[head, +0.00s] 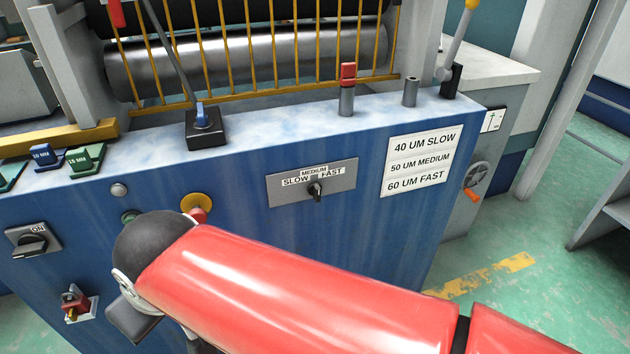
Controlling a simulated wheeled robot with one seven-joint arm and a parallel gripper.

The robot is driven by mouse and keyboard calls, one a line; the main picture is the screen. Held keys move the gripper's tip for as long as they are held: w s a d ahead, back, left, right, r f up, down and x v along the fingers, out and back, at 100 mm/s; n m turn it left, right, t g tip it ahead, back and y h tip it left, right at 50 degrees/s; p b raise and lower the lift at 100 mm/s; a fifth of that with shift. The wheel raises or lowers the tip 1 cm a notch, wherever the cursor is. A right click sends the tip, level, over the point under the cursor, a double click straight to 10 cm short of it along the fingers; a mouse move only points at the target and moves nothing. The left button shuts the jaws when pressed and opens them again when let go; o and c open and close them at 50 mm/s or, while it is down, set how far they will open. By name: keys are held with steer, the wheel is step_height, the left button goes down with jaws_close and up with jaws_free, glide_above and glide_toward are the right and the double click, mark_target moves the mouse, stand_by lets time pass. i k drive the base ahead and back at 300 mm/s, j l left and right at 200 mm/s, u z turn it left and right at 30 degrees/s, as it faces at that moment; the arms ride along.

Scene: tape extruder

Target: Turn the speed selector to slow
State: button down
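The speed selector is a small black knob (315,189) on a grey plate (343,179) on the front of the blue machine. The plate is marked SLOW at the left, MEDIUM at the top and FAST at the right. The knob stands roughly upright, towards MEDIUM; its exact pointing is too small to tell. Nothing touches it. My red arm (300,285) crosses the lower picture in front of the machine, below the selector. My gripper is not in view.
A white sign (419,163) right of the selector lists speeds. A yellow disc with a red button (197,205) is partly behind my arm. An ON switch (33,242) and a red switch (75,302) are at left. Green floor (560,290) is clear at right.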

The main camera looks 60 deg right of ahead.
mark_target(315, 189)
steer(key=z, duration=1.85)
